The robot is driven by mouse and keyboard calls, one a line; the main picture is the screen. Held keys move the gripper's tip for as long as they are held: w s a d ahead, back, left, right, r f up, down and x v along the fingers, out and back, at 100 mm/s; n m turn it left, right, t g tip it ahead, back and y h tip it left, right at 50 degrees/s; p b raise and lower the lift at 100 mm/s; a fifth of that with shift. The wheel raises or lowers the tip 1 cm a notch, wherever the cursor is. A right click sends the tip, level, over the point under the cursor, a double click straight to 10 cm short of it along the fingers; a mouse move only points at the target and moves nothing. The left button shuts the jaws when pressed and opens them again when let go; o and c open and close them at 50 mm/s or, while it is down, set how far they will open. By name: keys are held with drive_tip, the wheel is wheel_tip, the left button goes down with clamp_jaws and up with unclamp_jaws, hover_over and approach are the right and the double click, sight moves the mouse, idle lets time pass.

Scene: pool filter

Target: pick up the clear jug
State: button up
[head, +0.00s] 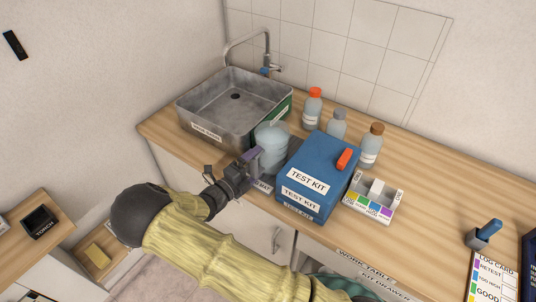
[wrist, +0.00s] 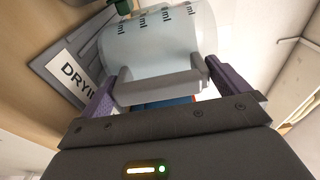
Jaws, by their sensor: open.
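The blue test kit box (head: 318,172) stands close to the jug's right. The metal sink (head: 215,117) is behind left. Bottles (head: 313,108) stand behind. A drying mat (wrist: 78,72) lies under the jug. The worktop's right side (head: 440,190) has free room.

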drive_tip(key=shift+d, duration=0.15)
drive_tip(key=shift+c, duration=0.4)
drive_tip(key=c, duration=0.7)
drive_tip(key=shift+w+r, duration=0.1)
drive_tip(key=shift+w, duration=0.05)
drive_tip(key=shift+c, duration=0.8)
drive_tip(key=shift+r, duration=0.1)
drive_tip(key=shift+r+b, duration=0.8)
drive_tip(key=shift+r, duration=4.1)
